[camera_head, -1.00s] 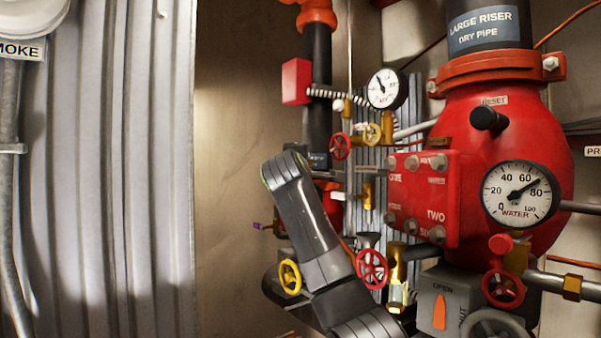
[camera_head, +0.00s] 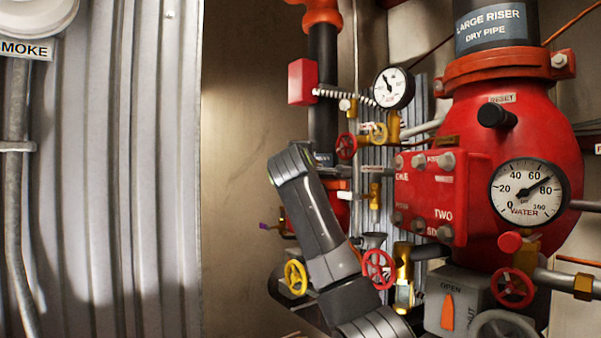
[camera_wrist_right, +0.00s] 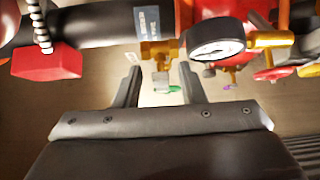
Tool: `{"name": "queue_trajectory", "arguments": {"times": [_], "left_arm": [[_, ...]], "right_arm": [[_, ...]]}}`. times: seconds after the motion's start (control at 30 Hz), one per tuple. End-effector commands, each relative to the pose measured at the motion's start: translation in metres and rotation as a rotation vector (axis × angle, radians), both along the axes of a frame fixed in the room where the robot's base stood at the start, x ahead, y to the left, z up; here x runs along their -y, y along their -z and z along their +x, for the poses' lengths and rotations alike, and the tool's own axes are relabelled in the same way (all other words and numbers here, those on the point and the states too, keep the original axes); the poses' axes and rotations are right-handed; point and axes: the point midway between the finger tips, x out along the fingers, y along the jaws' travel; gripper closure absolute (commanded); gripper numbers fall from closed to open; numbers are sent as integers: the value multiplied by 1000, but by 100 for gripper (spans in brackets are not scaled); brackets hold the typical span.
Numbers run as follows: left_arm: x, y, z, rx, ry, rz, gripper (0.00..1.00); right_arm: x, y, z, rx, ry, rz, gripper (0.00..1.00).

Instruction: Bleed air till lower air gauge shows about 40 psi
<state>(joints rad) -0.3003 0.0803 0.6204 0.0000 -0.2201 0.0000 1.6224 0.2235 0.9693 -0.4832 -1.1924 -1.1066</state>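A small white-faced gauge (camera_head: 393,88) with a black rim stands at upper centre. Its needle points up and left; its numbers are too small to read. It also shows at a slant in the right wrist view (camera_wrist_right: 215,42). A larger gauge marked WATER (camera_head: 528,193) has its needle between 60 and 80. Brass fittings (camera_wrist_right: 158,52) and a small green part (camera_wrist_right: 172,89) show beyond. My left gripper is not identifiable.
A red valve body (camera_head: 470,110) fills the right. Lower down are a yellow handwheel (camera_head: 295,277) and red handwheels (camera_head: 379,269) (camera_head: 512,287). A red box (camera_head: 302,81) is on the black pipe. Corrugated wall (camera_head: 120,150) is at left; bare wall (camera_head: 232,130) lies beside it.

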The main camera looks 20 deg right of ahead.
Motion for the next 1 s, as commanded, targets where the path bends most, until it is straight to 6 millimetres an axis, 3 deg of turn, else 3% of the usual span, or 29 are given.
{"name": "queue_trajectory", "arguments": {"times": [0.6, 0.8, 1.0], "left_arm": [[0, 78, 0, 1, 0, 0, 64], [0, 96, 0, 1, 0, 0, 64], [0, 104, 0, 1, 0, 0, 64]], "right_arm": [[-47, 5, -98, 4, -3, 1, 64], [-62, 3, -130, 3, -3, 1, 64], [-69, 1, -148, -1, 0, 0, 64]]}}
